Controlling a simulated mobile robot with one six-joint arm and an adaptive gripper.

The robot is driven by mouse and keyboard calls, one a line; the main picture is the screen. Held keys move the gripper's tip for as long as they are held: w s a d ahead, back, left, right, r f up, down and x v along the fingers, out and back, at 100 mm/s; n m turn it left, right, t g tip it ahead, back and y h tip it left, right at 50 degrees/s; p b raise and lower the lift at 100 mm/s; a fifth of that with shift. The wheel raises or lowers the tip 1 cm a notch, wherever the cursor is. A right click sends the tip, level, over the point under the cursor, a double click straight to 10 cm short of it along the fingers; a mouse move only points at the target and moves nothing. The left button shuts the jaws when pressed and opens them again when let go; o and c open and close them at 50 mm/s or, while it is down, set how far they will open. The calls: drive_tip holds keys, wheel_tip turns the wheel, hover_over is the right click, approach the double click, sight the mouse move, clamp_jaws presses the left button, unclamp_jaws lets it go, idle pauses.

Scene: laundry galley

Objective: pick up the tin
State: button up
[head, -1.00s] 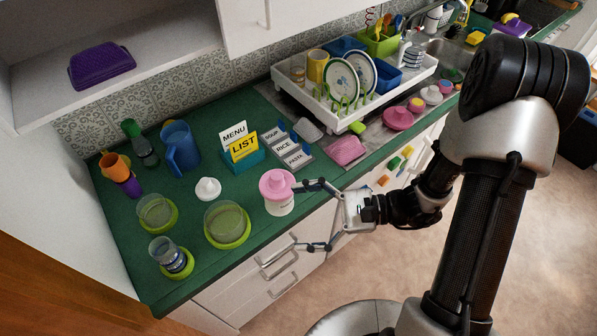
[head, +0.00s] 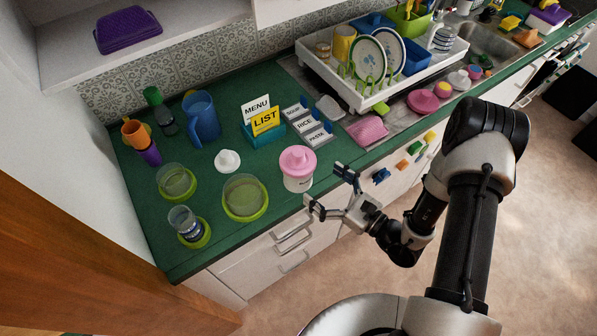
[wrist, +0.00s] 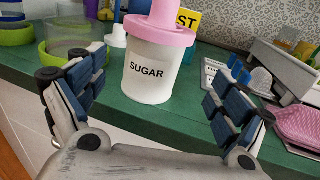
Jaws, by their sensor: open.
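The tin is a white canister (head: 298,182) marked SUGAR with a wide pink lid (head: 297,160). It stands upright at the front edge of the green counter. In the wrist view the tin (wrist: 150,72) is in the middle, beyond and between my fingers, with its lid cut off by the top edge. My gripper (head: 325,188) is open and empty, just off the counter's front edge, with its fingers pointing at the tin. In the wrist view I see clear room between each finger and the tin.
A green-rimmed glass bowl (head: 245,197) stands left of the tin, with a small white juicer-like piece (head: 228,160) behind it. A teal holder (head: 265,135) with MENU and LIST cards stands behind. Labelled grey boxes (head: 308,124) and a pink mat (head: 367,130) lie to the right.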

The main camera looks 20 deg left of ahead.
sight(311, 176)
drive_tip(key=x, duration=0.3)
drive_tip(key=shift+w+a, duration=0.1)
drive_tip(key=shift+a, duration=0.2)
drive_tip(key=x, duration=0.3)
drive_tip(key=b+x, duration=0.1)
drive_tip(key=shift+a+r, duration=0.15)
drive_tip(key=shift+a, duration=0.6)
drive_tip(key=c, duration=1.2)
